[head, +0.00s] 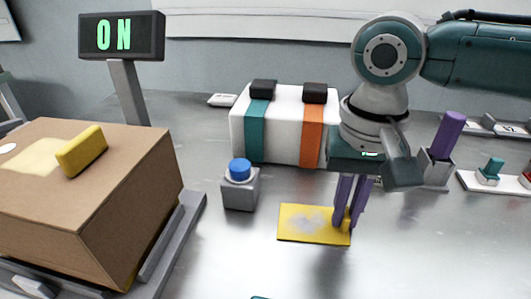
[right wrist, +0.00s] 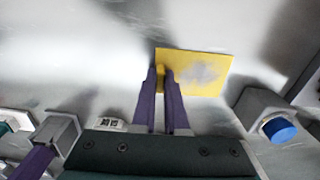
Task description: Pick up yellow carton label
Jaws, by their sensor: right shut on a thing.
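The yellow carton label (head: 300,224) is a flat yellow rectangle with a grey smudged patch and a small raised yellow tab at its right end. It is at or just above the grey table; I cannot tell whether it touches. My right gripper (head: 347,222) points down with its purple fingers shut on the tab. In the right wrist view, the fingers (right wrist: 161,75) close on the tab at the left edge of the label (right wrist: 215,85). My left gripper is not in view.
A cardboard carton (head: 90,215) with a pale yellow patch and a yellow block (head: 81,151) stands at left. A blue button on a grey base (head: 240,190) stands near the label. Behind is a white box with teal and orange bands (head: 283,125). An "ON" display (head: 121,36) stands back left.

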